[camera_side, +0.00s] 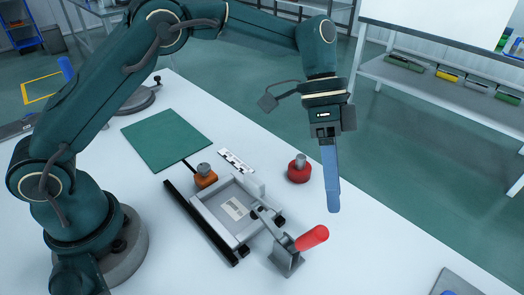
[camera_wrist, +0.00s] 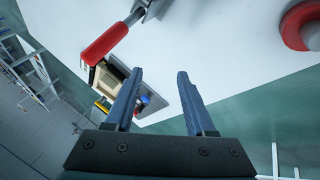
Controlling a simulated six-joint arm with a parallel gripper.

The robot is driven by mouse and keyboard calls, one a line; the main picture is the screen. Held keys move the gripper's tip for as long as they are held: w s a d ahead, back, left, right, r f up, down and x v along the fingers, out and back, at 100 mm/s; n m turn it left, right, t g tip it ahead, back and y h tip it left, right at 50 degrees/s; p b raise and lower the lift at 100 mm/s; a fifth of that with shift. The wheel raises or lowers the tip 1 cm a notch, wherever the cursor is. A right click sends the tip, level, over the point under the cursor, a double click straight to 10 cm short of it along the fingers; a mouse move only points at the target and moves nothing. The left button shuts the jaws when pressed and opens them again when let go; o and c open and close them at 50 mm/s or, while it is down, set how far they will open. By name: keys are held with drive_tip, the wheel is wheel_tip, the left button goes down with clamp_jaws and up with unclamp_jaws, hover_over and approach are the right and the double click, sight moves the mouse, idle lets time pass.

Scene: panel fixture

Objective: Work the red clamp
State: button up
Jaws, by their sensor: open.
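The red clamp's handle (camera_side: 312,238) shows in the side view at the front right of a grey panel fixture (camera_side: 203,216), tilted up to the right from a grey metal clamp base (camera_side: 287,258). The clamp's arm reaches left over the fixture's edge; I cannot tell whether it presses on the panel. The red handle (camera_wrist: 104,43) also shows at the upper left of the wrist view. My gripper (camera_side: 333,208) points down above the table, behind and to the right of the handle, apart from it. In the wrist view its two blue fingers (camera_wrist: 160,75) are spread and empty.
A red knob (camera_side: 299,169) stands behind the clamp and an orange knob (camera_side: 205,177) at the fixture's back left. A green mat (camera_side: 167,138) lies farther back. A black rail (camera_side: 198,220) runs along the fixture's left.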

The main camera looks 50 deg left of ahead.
sight(313, 236)
drive_tip(key=s+a+m+y, duration=0.2)
drive_tip(key=s+m+y, duration=0.2)
drive_tip(key=s+y, duration=0.25)
drive_tip(key=d+r+t, duration=0.1)
drive_tip(key=s+d+r+m, duration=0.1)
drive_tip(key=d, duration=0.1)
drive_tip(key=s+d+r+m+t+h, duration=0.1)
drive_tip(key=d+r, duration=0.1)
drive_tip(key=shift+r+t, duration=0.1)
drive_tip(key=shift+t, duration=0.2)
drive_tip(key=shift+d, duration=0.1)
drive_tip(key=shift+f, duration=2.5)
clamp_jaws()
